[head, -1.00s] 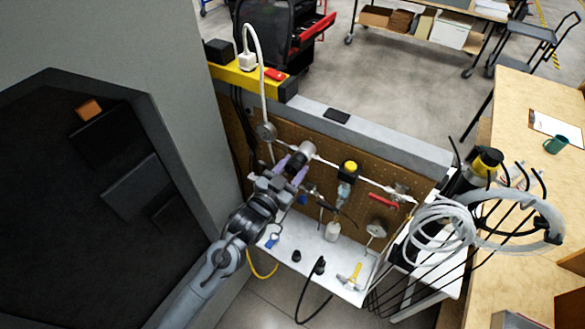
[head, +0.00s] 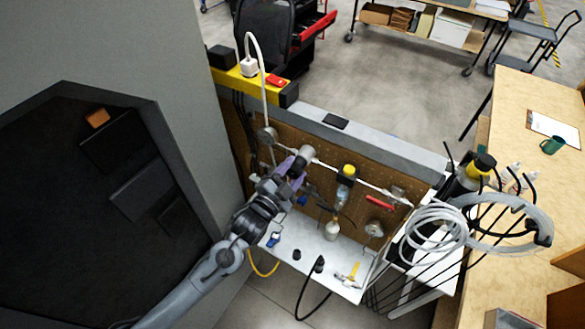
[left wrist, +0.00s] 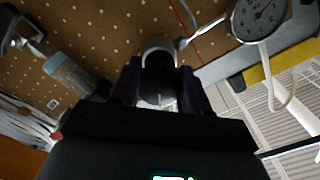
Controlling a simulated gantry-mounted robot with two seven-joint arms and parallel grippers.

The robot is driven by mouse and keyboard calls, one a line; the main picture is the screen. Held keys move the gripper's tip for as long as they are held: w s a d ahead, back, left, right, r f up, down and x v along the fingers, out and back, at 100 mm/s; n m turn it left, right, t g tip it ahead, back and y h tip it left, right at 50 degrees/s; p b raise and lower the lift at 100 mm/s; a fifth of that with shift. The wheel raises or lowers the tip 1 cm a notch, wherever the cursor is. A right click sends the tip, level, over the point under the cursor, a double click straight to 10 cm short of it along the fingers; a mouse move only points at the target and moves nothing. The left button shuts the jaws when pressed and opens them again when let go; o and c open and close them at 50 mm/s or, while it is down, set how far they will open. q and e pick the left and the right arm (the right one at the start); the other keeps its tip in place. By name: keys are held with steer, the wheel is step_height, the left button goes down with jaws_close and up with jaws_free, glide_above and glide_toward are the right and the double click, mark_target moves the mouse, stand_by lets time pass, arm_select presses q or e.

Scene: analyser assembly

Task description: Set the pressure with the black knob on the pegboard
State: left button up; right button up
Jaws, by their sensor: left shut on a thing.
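The brown pegboard (head: 330,182) stands behind a white shelf. The black knob (left wrist: 160,78) faces the left wrist camera, at the end of a rounded fitting on the pegboard. My left gripper (left wrist: 158,88) has its dark purple fingers on both sides of the knob and is shut on it. In the head view, my left gripper (head: 292,167) reaches the fitting (head: 307,152) on the pipe line from the lower left, and hides most of the knob. A round pressure gauge (left wrist: 258,18) shows at the top right of the wrist view; its reading is too small to tell. My right gripper is not in view.
A yellow-topped valve (head: 348,170) and a red handle (head: 379,202) sit right of my gripper on the pegboard. Coiled grey tubing (head: 435,228) hangs at the right.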

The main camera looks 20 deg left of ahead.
arm_select(q)
steer(key=m+p, duration=0.1)
steer(key=m, duration=0.3)
steer(key=shift+r+m+p, duration=0.15)
steer(key=shift+m+p, duration=0.15)
steer(key=m+p, duration=0.1)
steer(key=m, duration=0.2)
steer(key=shift+a+m, duration=0.1)
steer(key=shift+m, duration=0.3)
steer(key=m+p, duration=0.1)
steer(key=m, duration=0.3)
steer(key=shift+r+p, duration=0.1)
steer(key=shift+p, duration=0.3)
steer(key=m+p, duration=0.1)
steer(key=m, duration=0.3)
steer(key=m+p, duration=0.2)
steer(key=m, duration=0.3)
steer(key=shift+r+m+p, duration=0.15)
steer(key=shift+m+p, duration=0.15)
steer(key=m+p, duration=0.1)
steer(key=m, duration=0.2)
steer(key=shift+m+p, duration=0.4)
steer(key=shift+d+m+p, duration=0.2)
steer(key=shift+m+p, duration=0.1)
steer(key=shift+m, duration=0.5)
